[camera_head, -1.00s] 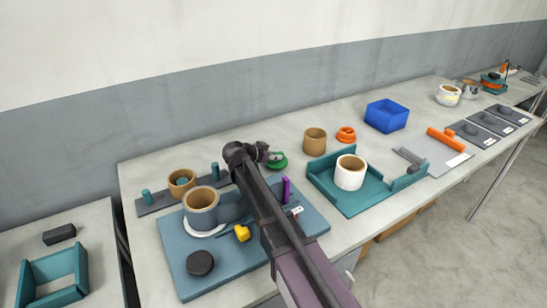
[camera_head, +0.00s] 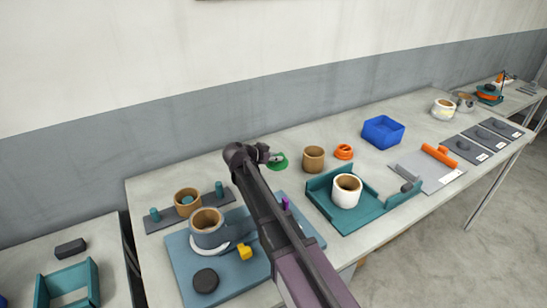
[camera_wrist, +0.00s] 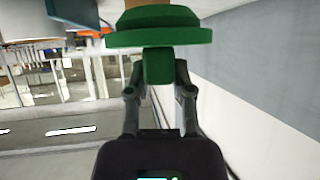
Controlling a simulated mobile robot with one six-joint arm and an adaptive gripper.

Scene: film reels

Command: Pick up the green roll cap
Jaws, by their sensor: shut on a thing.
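The green roll cap shows in the wrist view (camera_wrist: 160,38) as a wide disc with a narrow stem. My gripper (camera_wrist: 159,78) is shut on that stem, with one finger on each side. In the head view the green cap (camera_head: 280,163) shows at the end of my gripper (camera_head: 270,158), left of a brown roll. My arm hides part of the bench below it. How high the cap is above the table is hard to tell.
The brown roll (camera_head: 314,157), orange ring (camera_head: 343,151) and blue bin (camera_head: 383,132) stand to the right. A teal tray (camera_head: 340,222) holds a white roll (camera_head: 346,190). A blue-grey board (camera_head: 185,262) with a grey cup (camera_head: 208,228) lies left. A grey wall stands behind.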

